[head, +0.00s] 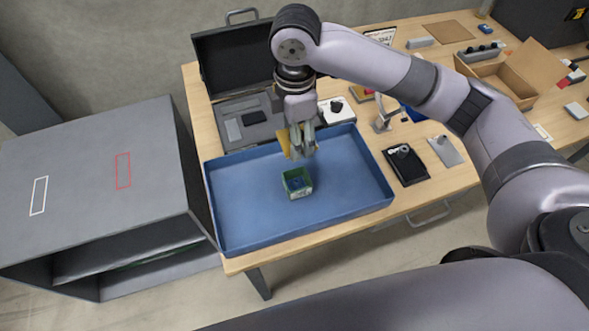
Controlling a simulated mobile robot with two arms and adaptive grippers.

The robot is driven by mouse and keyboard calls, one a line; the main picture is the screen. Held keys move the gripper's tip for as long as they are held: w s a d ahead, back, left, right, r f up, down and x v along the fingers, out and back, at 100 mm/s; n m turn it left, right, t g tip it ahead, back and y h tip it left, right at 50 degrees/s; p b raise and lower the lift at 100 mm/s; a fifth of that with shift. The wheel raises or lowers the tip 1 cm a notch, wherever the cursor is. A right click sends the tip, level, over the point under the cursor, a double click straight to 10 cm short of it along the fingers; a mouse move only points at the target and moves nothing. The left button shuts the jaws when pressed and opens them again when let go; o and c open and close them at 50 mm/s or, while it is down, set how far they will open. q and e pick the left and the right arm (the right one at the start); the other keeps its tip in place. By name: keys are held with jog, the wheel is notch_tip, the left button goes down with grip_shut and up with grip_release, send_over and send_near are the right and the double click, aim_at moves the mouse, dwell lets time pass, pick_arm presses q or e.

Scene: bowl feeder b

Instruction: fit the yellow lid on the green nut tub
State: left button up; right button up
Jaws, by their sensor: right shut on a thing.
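The green nut tub (297,183) stands upright in the blue tray, open at the top, with dark blue contents showing inside. My right gripper (300,148) is above and just behind the tub, pointing down. It is shut on the yellow lid (285,141), which shows as a tilted yellow piece at the left of the fingers. The lid is apart from the tub; the fingers hide part of it. My left gripper is not in view.
The blue tray (240,205) has free floor around the tub. Behind it is an open black case (235,60). A black pad (405,165) lies right of the tray. A cardboard box (515,75) stands at the back right. A grey cabinet (95,180) stands at the left.

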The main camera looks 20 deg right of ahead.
notch_tip(320, 180, down, 16)
jog(key=shift+d+r+p, duration=0.1)
jog(key=shift+r+p, duration=0.15)
jog(key=shift+p, duration=0.65)
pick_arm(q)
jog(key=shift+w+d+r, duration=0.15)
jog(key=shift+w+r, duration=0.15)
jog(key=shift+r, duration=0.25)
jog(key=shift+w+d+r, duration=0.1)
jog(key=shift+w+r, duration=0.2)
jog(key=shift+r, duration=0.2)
pick_arm(e)
jog(key=o, duration=1.1)
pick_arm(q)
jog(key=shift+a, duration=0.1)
